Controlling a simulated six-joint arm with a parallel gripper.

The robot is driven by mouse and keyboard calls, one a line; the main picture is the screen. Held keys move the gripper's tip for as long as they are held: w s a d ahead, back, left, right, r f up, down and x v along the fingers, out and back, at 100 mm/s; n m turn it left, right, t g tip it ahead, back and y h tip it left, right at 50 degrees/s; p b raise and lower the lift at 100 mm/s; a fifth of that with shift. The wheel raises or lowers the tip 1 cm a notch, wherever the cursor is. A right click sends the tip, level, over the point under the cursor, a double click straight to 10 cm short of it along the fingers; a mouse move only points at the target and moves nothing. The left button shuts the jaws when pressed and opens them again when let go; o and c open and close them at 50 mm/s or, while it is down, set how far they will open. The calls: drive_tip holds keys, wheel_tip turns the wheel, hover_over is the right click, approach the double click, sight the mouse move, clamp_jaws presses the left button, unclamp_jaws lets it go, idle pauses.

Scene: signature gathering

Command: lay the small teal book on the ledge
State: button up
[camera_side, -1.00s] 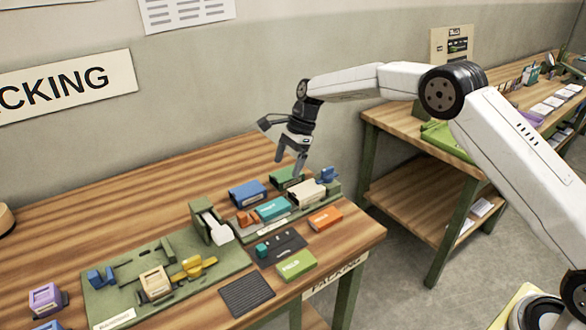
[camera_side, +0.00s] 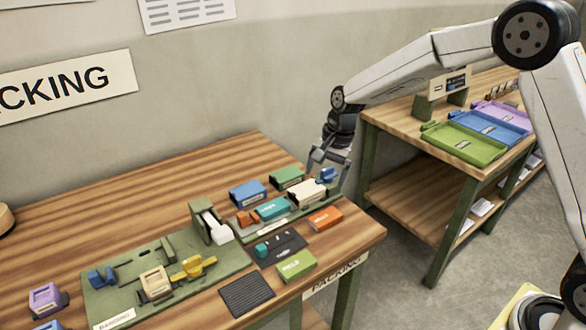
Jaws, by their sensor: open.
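A small teal book (camera_side: 273,209) lies flat among other small books on a green ledge (camera_side: 287,220) at the right part of the wooden table. An orange piece is at its left end and a cream block at its right. My gripper (camera_side: 329,168) is open at the right end of the ledge, behind or above a small blue piece (camera_side: 327,175). It is to the right of the teal book and apart from it. The exact gap between its fingers and the blue piece cannot be told.
Blue (camera_side: 247,194) and green (camera_side: 288,178) boxes stand behind the teal book. An orange book (camera_side: 326,218), a dark mat (camera_side: 283,245) and a lime book (camera_side: 296,266) lie in front. A green fixture board (camera_side: 130,300) is at left. A second table with trays (camera_side: 462,143) stands at right.

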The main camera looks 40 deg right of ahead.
drive_tip(key=s+d+f+n+h, duration=0.1)
drive_tip(key=s+n, duration=0.4)
drive_tip(key=s, duration=0.6)
drive_tip(key=s+d+f+n+t+h, duration=0.1)
drive_tip(key=s+d+n, duration=0.1)
drive_tip(key=s+n, duration=0.4)
drive_tip(key=s, duration=0.5)
drive_tip(key=shift+t, duration=0.3)
